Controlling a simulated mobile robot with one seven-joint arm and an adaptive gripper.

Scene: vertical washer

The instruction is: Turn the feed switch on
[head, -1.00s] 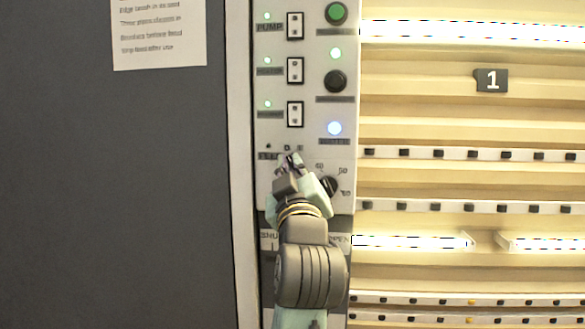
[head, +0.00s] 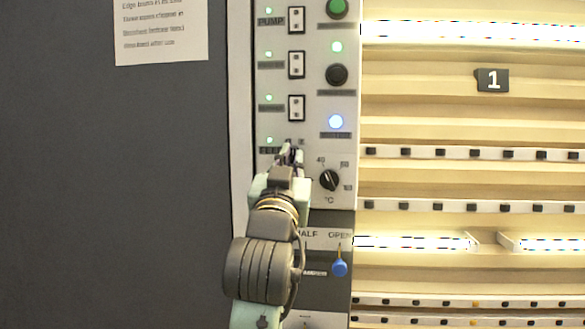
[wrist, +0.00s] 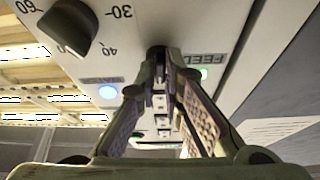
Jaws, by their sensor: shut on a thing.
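The feed switch (wrist: 157,53) is a small dark knob at the tips of my fingers in the wrist view. In the head view my gripper mostly hides it. The FEED label (wrist: 203,58) is beside it, and the small feed light (head: 269,140) is lit green in the head view. The light also glows in the wrist view (wrist: 205,73). My gripper (head: 290,155) is at the panel, with its fingertips (wrist: 160,68) closed around the knob. The exact angle of the knob is hard to see.
A dark temperature knob (head: 329,180) is just right of my gripper. Above are several white rocker switches (head: 296,65), a blue light (head: 335,121) and a green button (head: 337,8). A blue-tipped lever (head: 339,267) is below. A grey wall (head: 110,200) with a paper notice is left.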

